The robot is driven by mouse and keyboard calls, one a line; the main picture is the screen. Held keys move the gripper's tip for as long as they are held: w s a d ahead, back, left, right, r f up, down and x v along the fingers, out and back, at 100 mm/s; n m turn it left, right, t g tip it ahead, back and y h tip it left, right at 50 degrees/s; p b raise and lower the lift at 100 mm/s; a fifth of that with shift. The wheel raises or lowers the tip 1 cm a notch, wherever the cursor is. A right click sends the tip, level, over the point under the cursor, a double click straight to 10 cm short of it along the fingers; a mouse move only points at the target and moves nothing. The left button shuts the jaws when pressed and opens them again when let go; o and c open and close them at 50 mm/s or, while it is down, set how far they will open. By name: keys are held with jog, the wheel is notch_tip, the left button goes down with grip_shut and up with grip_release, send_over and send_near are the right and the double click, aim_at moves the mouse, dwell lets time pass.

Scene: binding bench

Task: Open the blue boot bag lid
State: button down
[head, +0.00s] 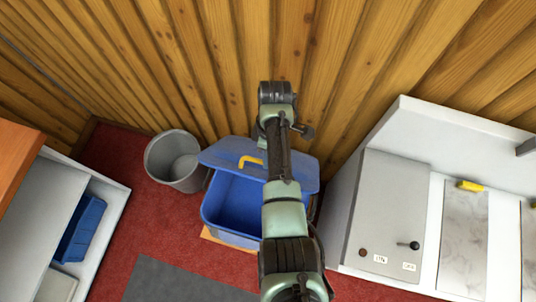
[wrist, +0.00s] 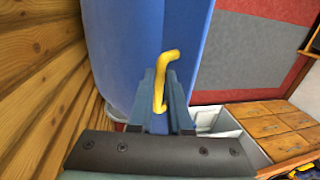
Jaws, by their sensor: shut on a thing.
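The blue boot bag (head: 232,205) stands on the floor by the wooden wall, with its inside visible and looking empty. Its blue lid (head: 222,152) is raised at the back edge, tilted toward the wall. A yellow handle (head: 250,161) sits on the lid, partly covered by my arm. In the wrist view, my gripper (wrist: 163,88) is shut on the yellow handle (wrist: 168,59), with the blue lid (wrist: 140,35) filling the space behind it. My arm hides the bag's right part and the gripper's fingers in the head view.
A grey bin (head: 174,160) stands close to the bag's left. A white and grey cabinet (head: 385,215) stands close on the right. An open white shelf unit (head: 105,205) with a blue tray is at left. Red carpet (head: 135,235) with a grey mat (head: 180,287) lies in front.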

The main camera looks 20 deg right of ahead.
dwell(0.5)
jog(key=c, duration=0.8)
grip_release()
jog(key=shift+c, duration=0.2)
jog(key=w+d+r, duration=0.5)
jog(key=w+r, duration=0.2)
jog(key=r, duration=0.4)
jog(key=shift+w+d+r, duration=0.25)
jog(key=shift+w+d, duration=0.05)
jog(key=shift+p, duration=0.4)
jog(key=p+v, duration=0.4)
jog(key=v, duration=0.9)
